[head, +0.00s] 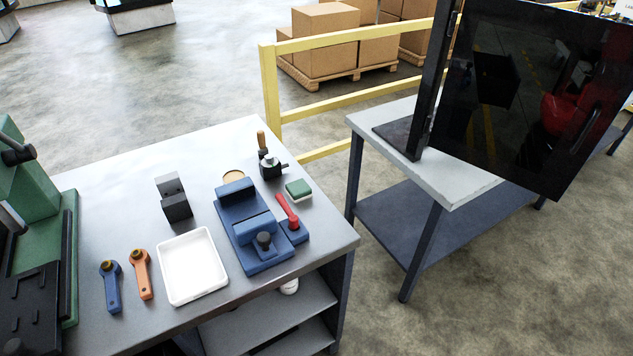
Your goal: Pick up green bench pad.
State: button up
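The green bench pad (299,189) is a small green block with a pale lower layer. It lies flat on the grey workbench top (130,205), near the bench's right edge. Nothing covers the pad. My gripper is not in view, so its position and state do not show.
A white tray (192,266), a grey block (174,197) and blue and orange handled tools (141,275) lie farther left. A large screen (540,90) stands on the right table.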

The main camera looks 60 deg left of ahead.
aim_at(298, 191)
jog(key=i, duration=2.3)
jog(key=u, duration=2.95)
